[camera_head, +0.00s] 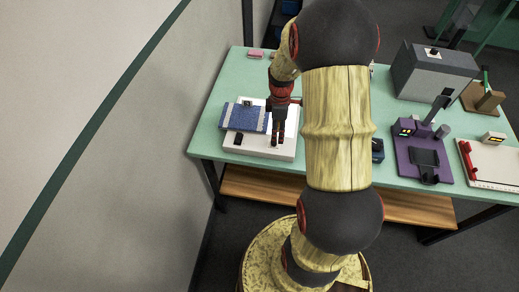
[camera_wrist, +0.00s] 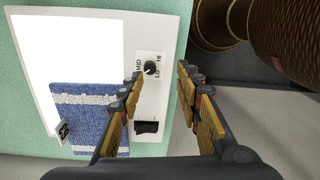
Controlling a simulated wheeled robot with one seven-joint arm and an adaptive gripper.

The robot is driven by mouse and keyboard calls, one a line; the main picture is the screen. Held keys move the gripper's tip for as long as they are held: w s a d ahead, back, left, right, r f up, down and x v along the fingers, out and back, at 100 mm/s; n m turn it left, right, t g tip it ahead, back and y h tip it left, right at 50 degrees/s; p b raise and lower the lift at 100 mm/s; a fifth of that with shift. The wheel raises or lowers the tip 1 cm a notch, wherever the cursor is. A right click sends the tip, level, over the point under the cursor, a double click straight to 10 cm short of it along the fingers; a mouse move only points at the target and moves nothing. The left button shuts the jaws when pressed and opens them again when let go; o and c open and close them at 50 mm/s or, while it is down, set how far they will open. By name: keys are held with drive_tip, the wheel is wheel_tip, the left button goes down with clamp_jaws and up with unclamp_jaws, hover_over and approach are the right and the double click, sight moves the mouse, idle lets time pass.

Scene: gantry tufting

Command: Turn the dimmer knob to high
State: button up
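The dimmer knob (camera_wrist: 150,68) is a small dark round knob on a white label marked MID, HI and LO. Which mark it points at is too small to tell. It sits on the white panel (camera_wrist: 119,75), which lies on the table in the head view (camera_head: 288,152). My gripper (camera_wrist: 160,80) is open, its two fingers apart with nothing held between them. In the wrist view the knob shows between and just beyond the fingertips; contact cannot be told. In the head view my gripper (camera_head: 278,140) is over the panel's right part and hides the knob.
A black rocker switch (camera_wrist: 147,127) is on the same panel. A blue striped cloth (camera_wrist: 88,112) lies over part of its bright area. The green table (camera_head: 222,90) also bears a purple device (camera_head: 420,150) and a grey box (camera_head: 435,75) at right. A wall stands at left.

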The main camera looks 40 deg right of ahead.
drive_tip(key=shift+w+r+n, duration=0.4)
drive_tip(key=shift+w+n, duration=0.25)
drive_tip(key=shift+n, duration=0.45)
drive_tip(key=shift+n+t, duration=0.3)
drive_tip(key=shift+n, duration=0.3)
drive_tip(key=shift+w+d+f+n, duration=0.1)
drive_tip(key=shift+w+d+n, duration=0.15)
drive_tip(key=shift+n, duration=0.45)
drive_tip(key=shift+s+a+f, duration=0.1)
drive_tip(key=shift+a+f, duration=0.05)
drive_tip(key=shift+f, duration=0.05)
wheel_tip(320, 180, down, 7)
drive_tip(key=shift+f+b, duration=0.1)
drive_tip(key=shift+b, duration=0.2)
drive_tip(key=shift+c, duration=0.8)
clamp_jaws()
